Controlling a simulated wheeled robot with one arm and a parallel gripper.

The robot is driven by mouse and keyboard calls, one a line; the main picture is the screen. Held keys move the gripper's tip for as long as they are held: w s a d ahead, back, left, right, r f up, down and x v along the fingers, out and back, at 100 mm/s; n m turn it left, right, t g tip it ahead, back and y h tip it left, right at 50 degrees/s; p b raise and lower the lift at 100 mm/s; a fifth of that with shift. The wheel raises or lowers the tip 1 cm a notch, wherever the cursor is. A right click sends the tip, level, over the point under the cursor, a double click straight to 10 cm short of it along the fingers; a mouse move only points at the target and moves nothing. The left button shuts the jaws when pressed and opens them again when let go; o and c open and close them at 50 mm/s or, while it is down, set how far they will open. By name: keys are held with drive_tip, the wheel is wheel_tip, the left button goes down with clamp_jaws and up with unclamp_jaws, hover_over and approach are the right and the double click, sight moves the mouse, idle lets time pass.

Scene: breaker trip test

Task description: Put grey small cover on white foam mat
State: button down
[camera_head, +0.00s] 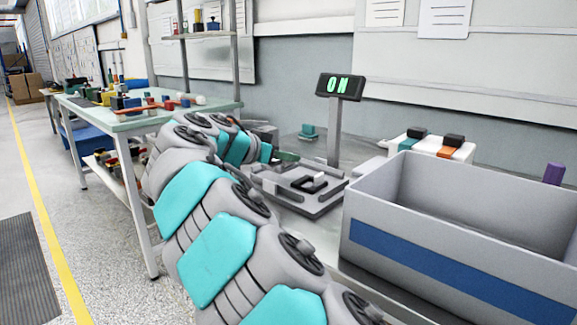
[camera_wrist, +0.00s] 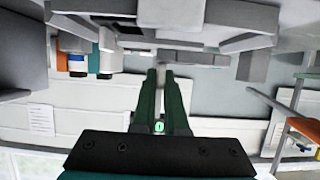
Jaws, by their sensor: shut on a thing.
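My gripper (camera_head: 288,156) is at the end of my arm, over the left back part of a grey fixture (camera_head: 290,206) on the bench. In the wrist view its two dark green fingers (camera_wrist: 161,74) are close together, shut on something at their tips. A grey part shows just beyond the tips, but I cannot tell for certain that it is the grey small cover, or whether it touches the bench. I cannot make out a white foam mat; my arm hides part of the bench.
A large grey bin (camera_head: 440,225) with a blue stripe stands at the right front. Behind it is a white block (camera_head: 430,149) with black and orange parts. A post carries a display (camera_head: 340,87) reading ON behind the fixture. A cluttered table (camera_head: 140,118) stands left.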

sight(288, 169)
drive_tip(key=shift+w, duration=0.35)
drive_tip(key=shift+f+p, duration=0.3)
drive_tip(key=shift+f, duration=1.45)
drive_tip(key=shift+f, duration=0.15)
drive_tip(key=c, duration=1)
unclamp_jaws()
drive_tip(key=shift+o, duration=0.2)
